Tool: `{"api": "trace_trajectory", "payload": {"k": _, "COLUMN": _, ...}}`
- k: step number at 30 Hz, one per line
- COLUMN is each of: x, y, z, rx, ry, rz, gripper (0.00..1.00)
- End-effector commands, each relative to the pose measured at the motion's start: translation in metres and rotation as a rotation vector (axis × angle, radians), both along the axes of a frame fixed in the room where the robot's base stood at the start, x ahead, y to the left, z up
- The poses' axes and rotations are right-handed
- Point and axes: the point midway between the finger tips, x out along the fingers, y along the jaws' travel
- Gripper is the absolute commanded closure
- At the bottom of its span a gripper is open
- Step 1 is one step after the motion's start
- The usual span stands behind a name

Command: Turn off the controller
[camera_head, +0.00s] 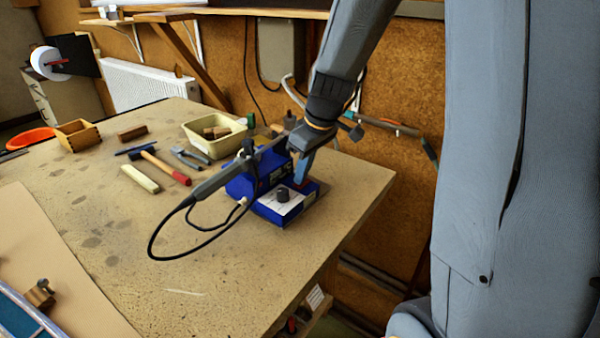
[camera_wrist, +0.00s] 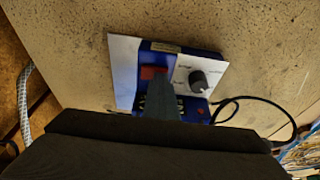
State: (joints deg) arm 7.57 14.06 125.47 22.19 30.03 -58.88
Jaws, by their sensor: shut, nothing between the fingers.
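The blue controller (camera_head: 270,211) stands near the right edge of the workbench. It has a pale front panel with a dark round knob (camera_head: 282,195), which also shows in the wrist view (camera_wrist: 198,80). A red switch (camera_wrist: 153,73) sits beside the knob's panel in the wrist view. My gripper (camera_head: 302,168) is shut and empty, reaching down over the controller. In the wrist view its fingertips (camera_wrist: 158,84) are right at the red switch and overlap its lower edge; whether they touch it I cannot tell. A soldering iron (camera_head: 218,180) with a black cable rests beside the controller.
A cream tub (camera_head: 190,133) with brown blocks, a hammer (camera_head: 165,167), pliers (camera_head: 186,158) and a wooden box (camera_head: 77,135) lie farther back on the workbench (camera_head: 215,285). The bench's front middle is mostly clear. The cable loops left of the controller.

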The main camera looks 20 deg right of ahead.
Motion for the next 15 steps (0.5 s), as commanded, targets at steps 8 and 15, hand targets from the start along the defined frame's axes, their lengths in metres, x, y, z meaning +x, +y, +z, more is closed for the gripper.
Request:
{"api": "trace_trajectory", "payload": {"k": 8, "x": 0.0063, "y": -0.0087, "z": 0.0017, "rx": -0.001, "ry": -0.001, "rz": 0.002, "gripper": 1.0}}
{"api": "trace_trajectory", "payload": {"k": 15, "x": 0.008, "y": -0.0119, "z": 0.0028, "rx": -0.001, "ry": 0.001, "rz": 0.002, "gripper": 1.0}}
